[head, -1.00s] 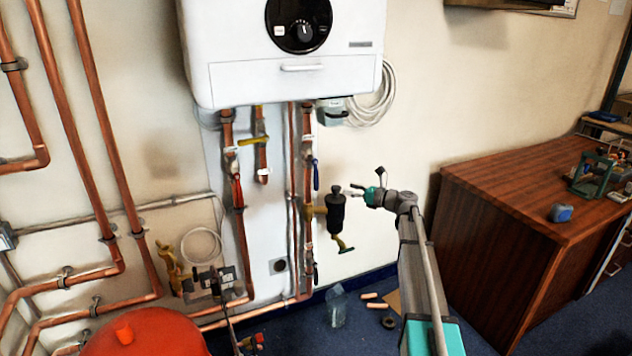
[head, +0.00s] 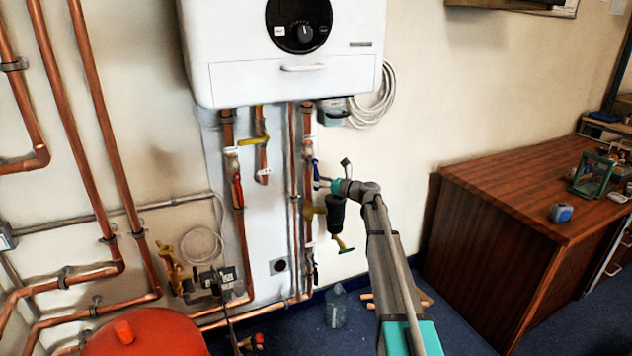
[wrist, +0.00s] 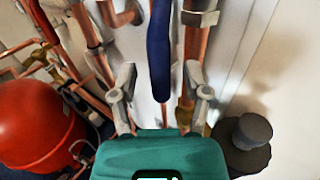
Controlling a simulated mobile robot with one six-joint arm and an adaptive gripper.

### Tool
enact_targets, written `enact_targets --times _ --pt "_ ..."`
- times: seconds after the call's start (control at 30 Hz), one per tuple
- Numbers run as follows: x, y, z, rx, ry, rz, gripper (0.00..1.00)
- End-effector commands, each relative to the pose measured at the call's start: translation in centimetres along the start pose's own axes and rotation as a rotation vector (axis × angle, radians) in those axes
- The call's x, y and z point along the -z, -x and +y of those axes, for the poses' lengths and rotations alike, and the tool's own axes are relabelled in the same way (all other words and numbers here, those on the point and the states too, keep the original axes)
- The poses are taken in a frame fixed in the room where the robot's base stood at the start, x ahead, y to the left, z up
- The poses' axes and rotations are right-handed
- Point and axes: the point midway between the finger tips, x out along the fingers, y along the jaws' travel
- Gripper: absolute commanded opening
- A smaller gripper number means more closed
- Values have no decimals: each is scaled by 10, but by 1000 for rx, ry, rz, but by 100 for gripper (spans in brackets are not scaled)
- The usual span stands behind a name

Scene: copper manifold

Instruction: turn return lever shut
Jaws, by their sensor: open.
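A blue lever (head: 316,172) hangs roughly upright along a copper pipe under the white boiler. No readable label shows which lever is the return one. In the wrist view the blue lever (wrist: 158,52) runs down between the two grey fingers of my gripper (wrist: 160,88). The fingers are apart, one on each side, and do not appear to touch it. In the head view my gripper (head: 325,184) is at the lever's lower part, coming from the right. A red lever (head: 238,191) hangs on a pipe further left.
A black filter canister (head: 336,212) with a yellow handle is just below my gripper; its dark cap (wrist: 246,130) shows right in the wrist view. The white boiler (head: 290,80) is above. A red vessel (head: 150,335) stands at lower left, a wooden cabinet (head: 510,220) at right.

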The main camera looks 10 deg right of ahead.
Motion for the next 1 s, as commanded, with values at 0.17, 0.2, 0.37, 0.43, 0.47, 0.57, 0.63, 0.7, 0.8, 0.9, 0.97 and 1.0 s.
enact_targets --times 0.17,0.2,0.37,0.43,0.47,0.57,0.63,0.7,0.8,0.9,0.97,1.0 --pt "0 -12 0 0 0 0 61" --pt "0 -14 0 0 0 0 61" --pt "0 -15 0 0 0 0 61" --pt "0 -15 0 0 0 0 61" --pt "0 -14 0 0 0 0 61" --pt "0 -14 0 0 0 0 57" --pt "0 -14 0 0 0 0 44" --pt "0 -14 0 0 0 0 31" --pt "0 -14 0 0 0 0 13" --pt "0 -14 0 0 0 0 0" --pt "0 -14 0 0 0 0 0" --pt "0 -14 0 1 0 0 0"
